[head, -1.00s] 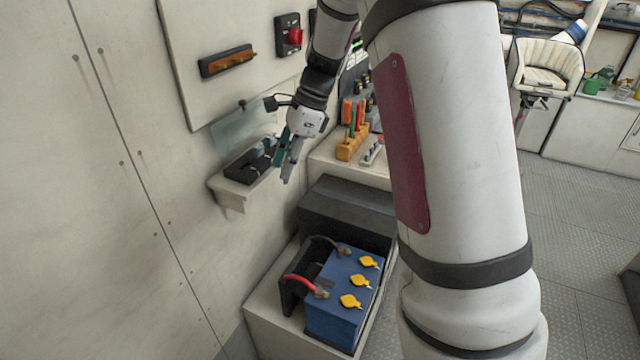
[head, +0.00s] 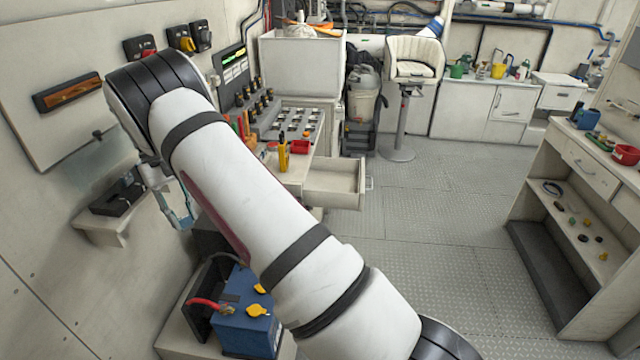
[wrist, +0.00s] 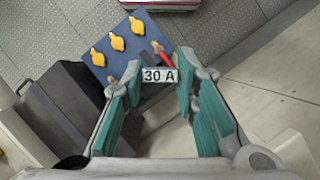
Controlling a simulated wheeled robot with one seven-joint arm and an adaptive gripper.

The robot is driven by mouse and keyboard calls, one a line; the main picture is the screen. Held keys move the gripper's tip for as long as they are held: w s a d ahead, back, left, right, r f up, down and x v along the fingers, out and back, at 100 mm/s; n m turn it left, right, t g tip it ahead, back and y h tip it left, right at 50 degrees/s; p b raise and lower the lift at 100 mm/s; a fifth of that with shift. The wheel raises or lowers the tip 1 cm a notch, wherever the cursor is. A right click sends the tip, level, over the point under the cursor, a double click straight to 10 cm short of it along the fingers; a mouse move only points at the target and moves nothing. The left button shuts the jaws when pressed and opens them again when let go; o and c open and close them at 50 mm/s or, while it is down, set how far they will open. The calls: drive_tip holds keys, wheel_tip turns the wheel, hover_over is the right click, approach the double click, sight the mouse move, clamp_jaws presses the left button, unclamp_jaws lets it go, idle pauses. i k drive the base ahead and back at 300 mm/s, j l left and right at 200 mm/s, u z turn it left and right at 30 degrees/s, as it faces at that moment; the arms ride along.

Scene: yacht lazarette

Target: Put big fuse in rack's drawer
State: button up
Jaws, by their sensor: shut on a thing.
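My gripper (head: 182,218) hangs just right of the small wall shelf, partly hidden by my arm in the head view. In the wrist view its teal-padded fingers (wrist: 160,88) are shut on the big fuse (wrist: 160,75), whose white label reads "30 A". The fuse is hidden in the head view. At the right stands an open-shelved rack (head: 545,165) with a drawer (head: 590,170) under its top; this drawer looks shut. Another drawer (head: 335,190), under the workbench, is pulled open and looks empty inside.
A black fuse holder (head: 117,197) sits on the wall shelf (head: 100,228). A blue battery (head: 245,330) with yellow caps and a red cable stands below my gripper. Tools (head: 284,152) stand on the workbench. The floor (head: 430,220) between bench and rack is clear.

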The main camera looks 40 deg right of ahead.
sight(323, 183)
drive_tip(key=i+l+z, duration=0.35)
drive_tip(key=l, duration=0.3)
drive_tip(key=i+l+z, duration=0.3)
drive_tip(key=l, duration=0.25)
drive_tip(key=i+l+z, duration=0.35)
drive_tip(key=l, duration=0.15)
